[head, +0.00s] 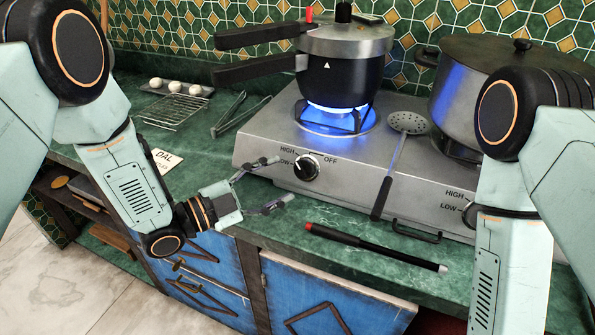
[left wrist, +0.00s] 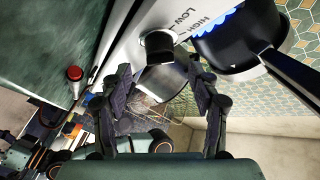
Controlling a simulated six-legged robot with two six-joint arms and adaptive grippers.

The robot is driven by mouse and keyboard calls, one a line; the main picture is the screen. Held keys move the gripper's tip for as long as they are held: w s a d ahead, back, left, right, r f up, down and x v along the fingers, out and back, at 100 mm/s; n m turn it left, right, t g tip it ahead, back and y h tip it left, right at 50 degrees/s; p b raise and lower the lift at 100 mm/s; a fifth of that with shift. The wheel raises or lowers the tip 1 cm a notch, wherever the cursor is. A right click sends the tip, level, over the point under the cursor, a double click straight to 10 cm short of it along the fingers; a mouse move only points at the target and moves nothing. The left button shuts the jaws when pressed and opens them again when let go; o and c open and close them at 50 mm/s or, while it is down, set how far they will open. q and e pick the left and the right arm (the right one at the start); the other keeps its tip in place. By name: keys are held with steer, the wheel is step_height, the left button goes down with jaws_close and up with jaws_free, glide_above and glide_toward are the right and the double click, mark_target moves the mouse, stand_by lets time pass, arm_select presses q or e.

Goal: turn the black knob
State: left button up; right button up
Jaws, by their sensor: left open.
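The black knob (head: 306,167) sits on the sloping steel front of the gas hotplate (head: 345,185), between the HIGH, LOW and OFF marks. My left gripper (head: 281,182) is open and empty, just left of the knob, with its fingers pointing toward it. In the left wrist view the knob (left wrist: 158,45) appears beyond the open fingers of my left gripper (left wrist: 163,88), and apart from them. A second black knob (head: 470,214) on the hotplate's right side is partly hidden by my right arm. My right gripper is out of the picture.
A pressure cooker (head: 342,80) stands over a lit blue flame. A large pot (head: 470,85) stands at right. A slotted spoon (head: 395,150) leans across the hotplate's front. A black stick lighter (head: 375,246) lies on the green counter. A wire rack (head: 172,112) and tongs (head: 228,115) lie at left.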

mark_target(300, 170)
arm_select(q)
steer(key=x, duration=0.4)
steer(key=shift+w+f, duration=0.1)
steer(key=shift+f, duration=0.1)
steer(key=shift+r, duration=0.1)
steer(key=shift+d, duration=0.2)
steer(key=shift+w+d, duration=0.15)
steer(key=shift+d, duration=0.1)
steer(key=shift+c, duration=0.7)
steer(key=shift+a, duration=0.25)
steer(key=c, duration=0.3)
steer(key=shift+d, duration=0.1)
steer(key=c, duration=0.7)
